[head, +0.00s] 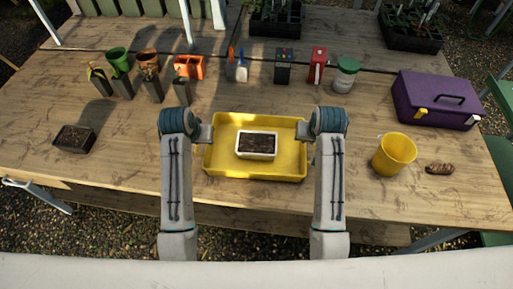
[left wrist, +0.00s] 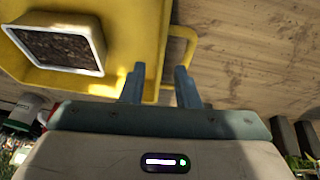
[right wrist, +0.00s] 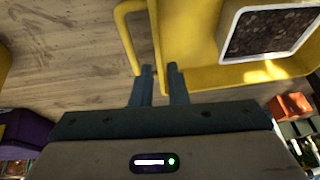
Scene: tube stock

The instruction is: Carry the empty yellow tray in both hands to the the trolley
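The yellow tray (head: 225,170) lies flat on the wooden table in front of me. It is not empty: a white pot (head: 243,157) with dark soil stands in it. The pot also shows in the left wrist view (left wrist: 97,68) and the right wrist view (right wrist: 232,20). My left gripper (left wrist: 160,84) is open at the tray's left side, with the yellow edge and handle end between its spread fingers. My right gripper (right wrist: 160,78) is at the tray's right side beside the handle (right wrist: 122,30). Its fingers are closer together, and their contact with the tray is unclear. I see no trolley.
A yellow bucket (head: 394,155), a brown lump (head: 439,169) and a purple toolbox (head: 430,105) stand to the right. A black pot of soil (head: 75,138) is at left. Several pots, boxes and a jar (head: 345,76) line the back. The table's front edge is just before the tray.

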